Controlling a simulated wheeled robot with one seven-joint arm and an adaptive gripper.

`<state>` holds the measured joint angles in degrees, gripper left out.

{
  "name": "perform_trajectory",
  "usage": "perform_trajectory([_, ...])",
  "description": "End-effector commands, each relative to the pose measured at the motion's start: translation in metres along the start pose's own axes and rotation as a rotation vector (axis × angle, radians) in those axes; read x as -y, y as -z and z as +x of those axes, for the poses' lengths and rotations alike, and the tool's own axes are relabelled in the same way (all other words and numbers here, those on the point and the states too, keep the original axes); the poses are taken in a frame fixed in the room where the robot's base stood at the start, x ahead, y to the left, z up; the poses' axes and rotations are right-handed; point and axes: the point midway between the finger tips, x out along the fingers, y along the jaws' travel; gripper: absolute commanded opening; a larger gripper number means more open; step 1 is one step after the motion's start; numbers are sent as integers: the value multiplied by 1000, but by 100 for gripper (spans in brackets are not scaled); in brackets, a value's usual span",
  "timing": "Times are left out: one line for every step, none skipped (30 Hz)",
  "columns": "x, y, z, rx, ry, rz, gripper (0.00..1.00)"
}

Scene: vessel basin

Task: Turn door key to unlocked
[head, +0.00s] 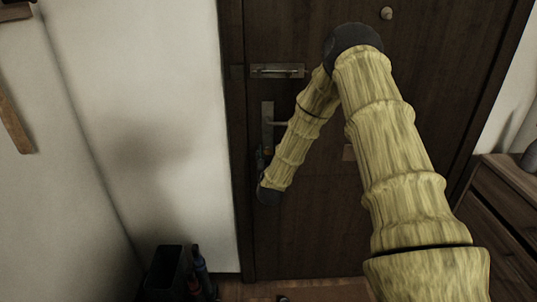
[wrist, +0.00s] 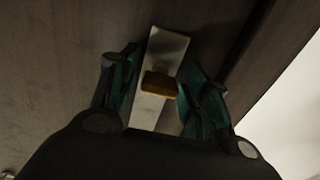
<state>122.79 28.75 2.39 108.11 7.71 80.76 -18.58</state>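The door key (wrist: 158,84) is a small brass-coloured piece on a pale metal lock plate (wrist: 165,52) in the wrist view. It lies crosswise to the plate's long side. My gripper (wrist: 161,82) has its two dark green fingers apart, one on each side of the key. The right fingertip is close to the key, and I cannot tell whether it touches; a gap shows on the left. In the head view, my gripper (head: 264,158) is at the lower end of the door's handle plate (head: 267,112), where my arm partly hides the lock area.
The dark brown door (head: 310,235) is closed. A dark bin (head: 166,270) and bottles (head: 201,268) stand at lower left. A wooden cabinet (head: 505,205) is at right.

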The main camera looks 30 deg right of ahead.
Motion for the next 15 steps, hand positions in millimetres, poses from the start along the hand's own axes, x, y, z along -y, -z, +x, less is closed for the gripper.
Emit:
perform_trajectory([0,0,0,0,0,0,32])
perform_trajectory([0,0,0,0,0,0,26])
perform_trajectory([0,0,0,0,0,0,19])
perform_trajectory([0,0,0,0,0,0,14])
perform_trajectory([0,0,0,0,0,0,8])
perform_trajectory([0,0,0,0,-1,0,8])
perform_trajectory([0,0,0,0,-1,0,8])
perform_trajectory([0,0,0,0,-1,0,8])
perform_trajectory([0,0,0,0,-1,-1,8])
perform_trajectory([0,0,0,0,-1,-3,8])
perform_trajectory([0,0,0,0,-1,-6,8])
perform_trajectory([0,0,0,0,-1,-11,8])
perform_trajectory([0,0,0,0,-1,-16,8])
perform_trajectory([0,0,0,0,0,-22,8])
perform_trajectory([0,0,0,-1,0,-33,8])
